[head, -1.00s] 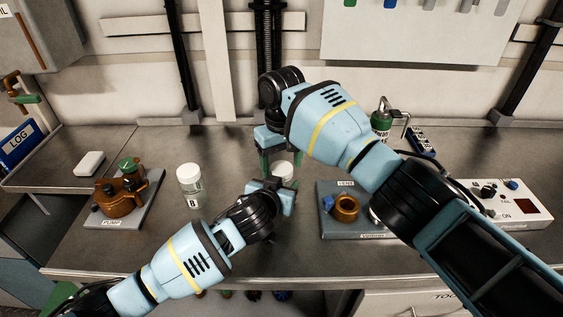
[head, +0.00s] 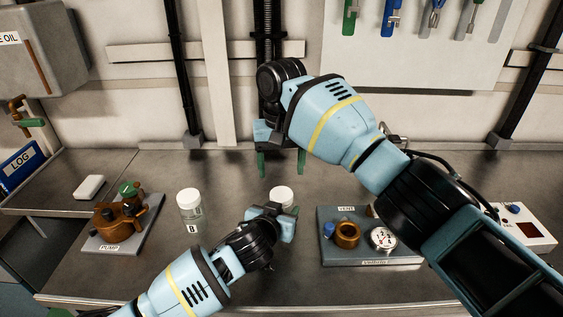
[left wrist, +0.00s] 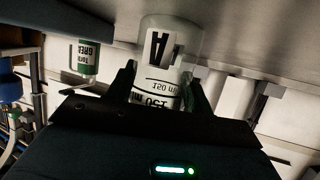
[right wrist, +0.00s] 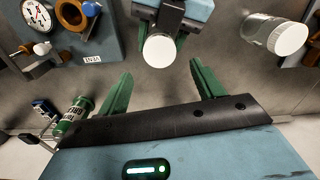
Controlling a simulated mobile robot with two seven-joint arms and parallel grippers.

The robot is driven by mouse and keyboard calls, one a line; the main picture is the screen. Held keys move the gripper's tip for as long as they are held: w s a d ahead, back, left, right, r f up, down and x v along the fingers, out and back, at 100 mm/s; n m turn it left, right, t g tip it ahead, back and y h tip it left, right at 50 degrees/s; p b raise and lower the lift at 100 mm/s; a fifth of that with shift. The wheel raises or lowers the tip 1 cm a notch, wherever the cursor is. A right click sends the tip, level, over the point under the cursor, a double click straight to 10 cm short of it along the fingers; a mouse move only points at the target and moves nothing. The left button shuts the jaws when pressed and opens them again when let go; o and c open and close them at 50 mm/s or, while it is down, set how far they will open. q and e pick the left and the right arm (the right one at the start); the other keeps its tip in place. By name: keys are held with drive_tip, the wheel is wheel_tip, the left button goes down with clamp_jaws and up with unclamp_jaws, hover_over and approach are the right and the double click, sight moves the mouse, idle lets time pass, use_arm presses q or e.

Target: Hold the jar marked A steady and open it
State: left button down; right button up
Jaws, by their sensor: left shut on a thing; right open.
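The jar marked A shows its white lid (head: 282,194) in the head view, above my left gripper (head: 284,211), which hides most of its body. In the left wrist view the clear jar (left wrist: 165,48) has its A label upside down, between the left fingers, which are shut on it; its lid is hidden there. In the right wrist view the white lid (right wrist: 160,50) is on top of the jar. My right gripper (head: 281,168) is open and empty, pointing down, above and apart from the lid. Its green fingers (right wrist: 160,75) are spread wide.
A second white-lidded jar, marked B (head: 190,212), stands to the left. A brown pump (head: 117,216) on a plate is further left. A grey block (head: 372,252) with a brass ring and gauge is on the right. Bare bench lies between jar B and the pump.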

sight(281, 193)
drive_tip(key=shift+r+m, duration=0.45)
drive_tip(key=shift+m, duration=0.35)
drive_tip(key=shift+f, duration=4)
drive_tip(key=c, duration=1)
drive_tip(key=n, duration=0.6)
drive_tip(key=shift+r, duration=0.25)
drive_tip(key=shift+r, duration=0.85)
